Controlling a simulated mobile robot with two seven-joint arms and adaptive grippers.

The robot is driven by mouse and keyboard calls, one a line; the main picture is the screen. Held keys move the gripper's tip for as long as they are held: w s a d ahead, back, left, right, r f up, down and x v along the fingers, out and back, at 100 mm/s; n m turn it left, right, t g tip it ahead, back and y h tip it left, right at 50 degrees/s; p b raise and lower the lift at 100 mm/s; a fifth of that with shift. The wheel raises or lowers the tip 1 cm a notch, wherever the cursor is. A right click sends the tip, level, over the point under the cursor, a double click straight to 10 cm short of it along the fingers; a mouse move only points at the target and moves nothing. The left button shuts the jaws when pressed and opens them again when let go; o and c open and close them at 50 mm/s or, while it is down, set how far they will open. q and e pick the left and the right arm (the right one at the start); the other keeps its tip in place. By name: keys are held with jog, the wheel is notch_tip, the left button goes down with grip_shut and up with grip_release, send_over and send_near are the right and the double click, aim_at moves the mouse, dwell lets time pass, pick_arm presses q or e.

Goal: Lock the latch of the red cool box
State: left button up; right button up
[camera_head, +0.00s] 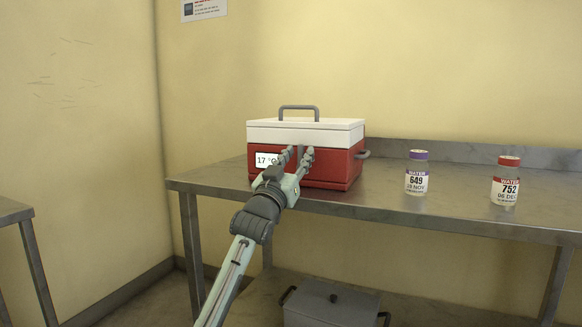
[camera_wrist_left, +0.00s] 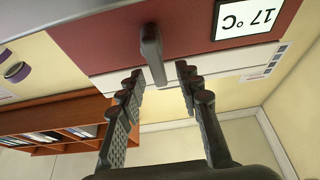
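The red cool box (camera_head: 325,172) stands on the metal table, with its white lid (camera_head: 345,132) down and a grey handle on top. Its front display reads 17 °C. In the left wrist view, which is upside down, the grey latch (camera_wrist_left: 151,45) crosses from the red front over the white lid edge; I cannot tell whether it lies flush. My left gripper (camera_head: 299,154) is in front of the box; it also shows in the wrist view (camera_wrist_left: 160,76). Its fingers are apart, either side of the latch's lid end, with visible gaps. My right gripper is out of view.
Two bottles stand right of the box, one purple-capped (camera_head: 416,174) and one red-capped (camera_head: 505,182). A grey lidded box (camera_head: 332,305) is on the lower shelf. The metal table (camera_head: 400,203) is clear between the cool box and bottles. A wall is behind.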

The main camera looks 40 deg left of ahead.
pick_arm(q)
jog(key=v, duration=1.1)
jog(key=shift+s, duration=0.25)
jog(key=shift+d, duration=0.1)
